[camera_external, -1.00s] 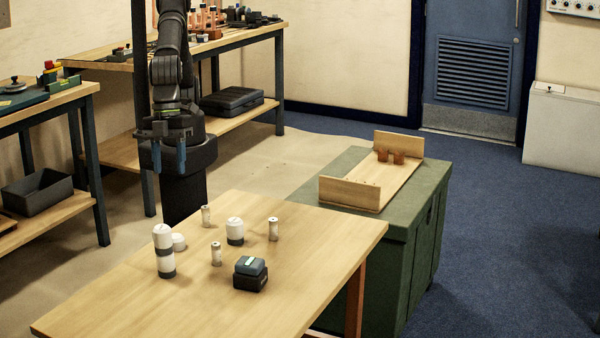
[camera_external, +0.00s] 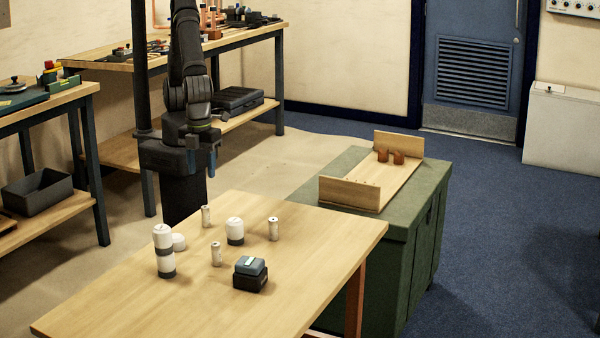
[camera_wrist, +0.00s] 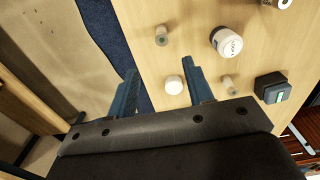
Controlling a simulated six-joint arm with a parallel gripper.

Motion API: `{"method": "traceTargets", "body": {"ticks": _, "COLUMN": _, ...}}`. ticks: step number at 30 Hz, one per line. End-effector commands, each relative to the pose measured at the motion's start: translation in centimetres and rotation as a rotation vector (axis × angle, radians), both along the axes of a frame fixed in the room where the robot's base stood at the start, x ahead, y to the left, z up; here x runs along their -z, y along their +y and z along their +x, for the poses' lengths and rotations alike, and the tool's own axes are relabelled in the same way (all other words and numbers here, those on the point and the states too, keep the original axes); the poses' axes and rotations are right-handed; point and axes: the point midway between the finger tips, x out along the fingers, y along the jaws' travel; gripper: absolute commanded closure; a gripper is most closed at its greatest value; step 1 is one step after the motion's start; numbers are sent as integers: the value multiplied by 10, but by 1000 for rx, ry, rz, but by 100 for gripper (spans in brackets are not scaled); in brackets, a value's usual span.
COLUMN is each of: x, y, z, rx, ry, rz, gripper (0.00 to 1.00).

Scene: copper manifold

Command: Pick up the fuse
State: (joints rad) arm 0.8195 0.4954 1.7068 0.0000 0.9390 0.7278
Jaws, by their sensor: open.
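Several small pale cylinders with metal-looking ends, like fuses, stand upright on the wooden table: one at the back left (camera_external: 206,216), one nearer the front (camera_external: 216,254) and one at the right (camera_external: 273,229). I cannot tell which is the task's fuse. Two small cylinders show in the wrist view, one near the top (camera_wrist: 161,36) and one right of the fingers (camera_wrist: 229,85). My gripper (camera_external: 203,160) is above and behind the table's back edge, apart from everything on it.
A tall white-and-grey stack (camera_external: 164,252), a low white cap (camera_external: 179,242), a white jar (camera_external: 235,231) and a dark box (camera_external: 250,274) stand close among the cylinders. A wooden tray (camera_external: 349,193) lies on a green cabinet at right. The table's front is clear.

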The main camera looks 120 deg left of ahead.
Motion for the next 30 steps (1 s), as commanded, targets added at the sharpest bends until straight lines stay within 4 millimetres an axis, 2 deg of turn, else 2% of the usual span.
{"method": "traceTargets", "body": {"ticks": 3, "x": 29, "y": 1, "z": -1, "rx": 0, "ry": 5, "rz": 5, "gripper": 53}}
{"method": "traceTargets", "body": {"ticks": 10, "x": 75, "y": 1, "z": 0, "rx": -1, "ry": 3, "rz": 3, "gripper": 53}}
{"method": "traceTargets", "body": {"ticks": 20, "x": 100, "y": 0, "z": 1, "rx": -1, "ry": 1, "rz": 1, "gripper": 53}}
{"method": "traceTargets", "body": {"ticks": 30, "x": 142, "y": 0, "z": 3, "rx": -1, "ry": 1, "rz": 2, "gripper": 53}}
